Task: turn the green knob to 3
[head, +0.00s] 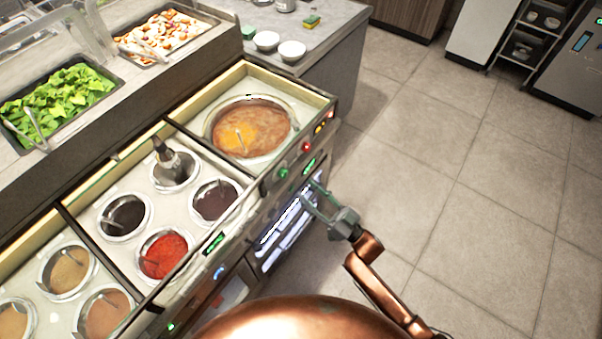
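The green knob (282,173) sits on the front panel of the sauce-well counter, below the large round soup well. The number it points to is too small to read. My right gripper (308,191) is in front of the counter, a little right of and below the knob. Its two fingers look spread apart, point toward the counter front and hold nothing. It appears apart from the knob. My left gripper is not in view.
A red knob (306,147) and lit green displays are on the same panel. The soup well (250,128) and several sauce wells, one with a dark-handled tool (166,153), are set in the counter top. Tiled floor (450,190) at right is clear.

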